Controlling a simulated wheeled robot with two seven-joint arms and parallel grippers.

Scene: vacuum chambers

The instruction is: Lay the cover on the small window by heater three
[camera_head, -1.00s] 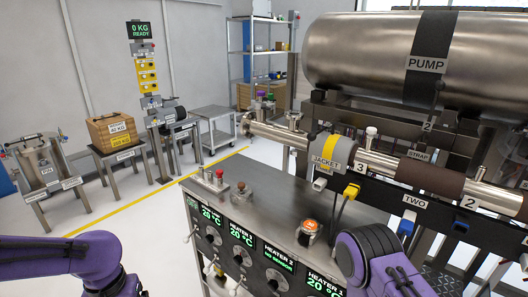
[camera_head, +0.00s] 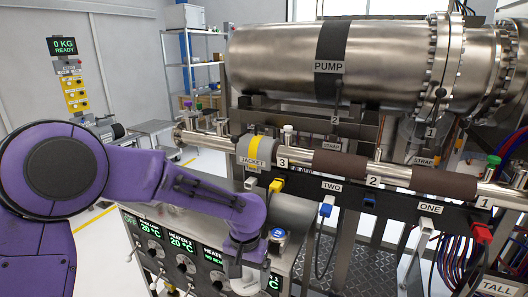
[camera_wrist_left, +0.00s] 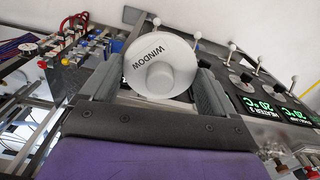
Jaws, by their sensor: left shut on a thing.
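My left gripper (camera_wrist_left: 155,80) is shut on a round white cover (camera_wrist_left: 158,65) with a raised knob and the word WINDOW on it. The cover sits between the two grey fingers in the left wrist view. In the head view my left gripper (camera_head: 240,264) hangs low in front of the heater panel (camera_head: 170,250); the cover's outline is hard to make out there. The panel has green 20 °C readouts. Number 3 (camera_head: 283,162) marks a stretch of the steel pipe beside the grey jacket (camera_head: 257,151). My right gripper is not in view.
A blue-topped round piece (camera_head: 278,235) stands on the bench just right of my left wrist. The big pump cylinder (camera_head: 350,62) lies behind the pipe. Brown straps (camera_head: 340,165) wrap the pipe. White-tipped levers (camera_wrist_left: 232,46) rise near the gripper.

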